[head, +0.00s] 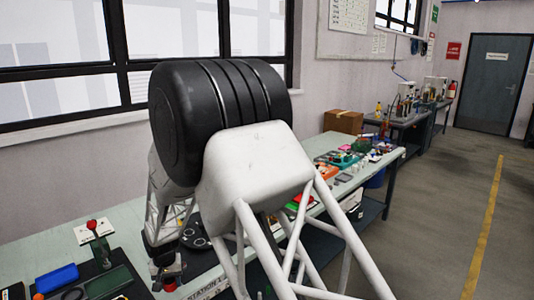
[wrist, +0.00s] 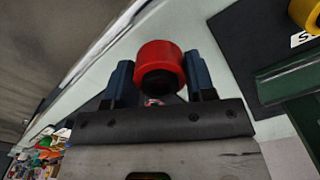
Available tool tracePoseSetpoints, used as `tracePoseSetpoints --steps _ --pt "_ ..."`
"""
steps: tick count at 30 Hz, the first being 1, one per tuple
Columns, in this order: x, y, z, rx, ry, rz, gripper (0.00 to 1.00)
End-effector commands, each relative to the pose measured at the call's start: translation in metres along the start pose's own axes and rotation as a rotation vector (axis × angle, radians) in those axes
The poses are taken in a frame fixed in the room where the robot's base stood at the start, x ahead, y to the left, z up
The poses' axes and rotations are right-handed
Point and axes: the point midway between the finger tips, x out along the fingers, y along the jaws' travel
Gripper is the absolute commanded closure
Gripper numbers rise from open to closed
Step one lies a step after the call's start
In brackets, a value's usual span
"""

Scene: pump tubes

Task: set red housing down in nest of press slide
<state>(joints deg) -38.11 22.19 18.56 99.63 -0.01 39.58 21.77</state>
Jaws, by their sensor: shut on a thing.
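The red housing (wrist: 160,62) is a short red cylinder with a dark opening facing the wrist camera. My gripper (wrist: 160,80) is shut on it, with one blue finger on each side. In the head view my gripper (head: 166,273) is low at the left of my arm, with a small red part of the housing (head: 170,286) showing beneath it. The housing appears to be held above the bench, but its height is hard to tell. I cannot make out the press slide or its nest for certain; my arm covers much of the bench.
A dark mat (wrist: 228,42) lies near the gripper, with a green object (wrist: 288,76) and a yellow round part (wrist: 306,13) at the right.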

Motion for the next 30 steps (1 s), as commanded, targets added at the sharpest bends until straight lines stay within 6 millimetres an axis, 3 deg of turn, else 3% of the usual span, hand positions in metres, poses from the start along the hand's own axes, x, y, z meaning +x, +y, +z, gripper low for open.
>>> tracePoseSetpoints --steps 1,15,30 --pt "0.001 0.016 -0.005 0.018 0.000 0.000 0.76" --pt "0.013 0.140 -0.033 0.154 -0.001 0.000 0.76" --pt "0.027 0.274 -0.041 0.296 -0.001 0.000 0.76"
